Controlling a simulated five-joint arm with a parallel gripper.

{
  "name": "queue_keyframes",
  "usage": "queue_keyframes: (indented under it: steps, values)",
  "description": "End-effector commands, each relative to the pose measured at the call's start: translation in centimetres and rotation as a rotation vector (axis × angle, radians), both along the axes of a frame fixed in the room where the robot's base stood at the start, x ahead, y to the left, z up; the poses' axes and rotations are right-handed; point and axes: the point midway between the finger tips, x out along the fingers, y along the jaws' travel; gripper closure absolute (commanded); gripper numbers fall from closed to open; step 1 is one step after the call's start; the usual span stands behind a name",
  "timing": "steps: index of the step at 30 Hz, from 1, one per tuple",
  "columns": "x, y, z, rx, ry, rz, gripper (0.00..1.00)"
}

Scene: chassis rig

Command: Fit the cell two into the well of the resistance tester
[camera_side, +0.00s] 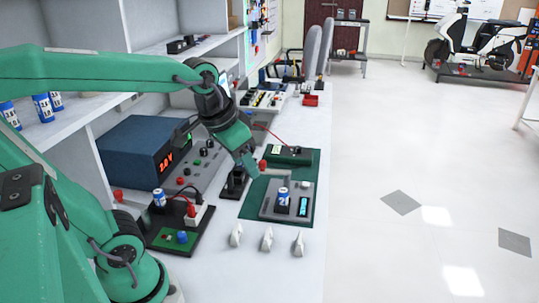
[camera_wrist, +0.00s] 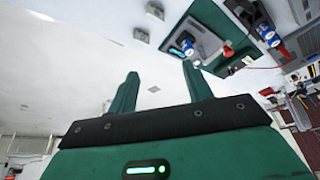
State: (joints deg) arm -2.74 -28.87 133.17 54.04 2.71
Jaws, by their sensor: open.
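Cell two (camera_side: 283,195), blue and white with a "2" on it, stands upright at a dark holder on the grey resistance tester (camera_side: 270,207). Its lower end is hidden, so I cannot tell how deep it sits in the well. The tester has a small lit cyan display and lies on a green mat (camera_side: 308,178). In the wrist view the tester (camera_wrist: 208,40) and a blue-capped cell (camera_wrist: 186,43) show upside down near the top. My gripper (camera_side: 251,168) is behind and left of the cell, apart from it. Its fingers (camera_wrist: 160,70) are open with nothing between them.
Another blue and white cell (camera_side: 159,198) stands on a dark board left of the tester. A blue supply box (camera_side: 150,148) is behind it. Three small pale pieces (camera_side: 266,240) lie on the bench in front. More cells (camera_side: 43,107) stand on the left shelf.

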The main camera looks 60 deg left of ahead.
Motion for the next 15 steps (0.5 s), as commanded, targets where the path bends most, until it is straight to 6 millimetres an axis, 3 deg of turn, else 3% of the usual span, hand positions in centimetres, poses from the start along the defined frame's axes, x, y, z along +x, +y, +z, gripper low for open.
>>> queue_keyframes:
  steps: [6,15]
  values:
    - [-3.2,-0.9,-0.4,-0.009,-0.076,-0.004,0.50]
    - [-4.8,-1.3,-1.0,-0.018,-0.114,-0.005,0.50]
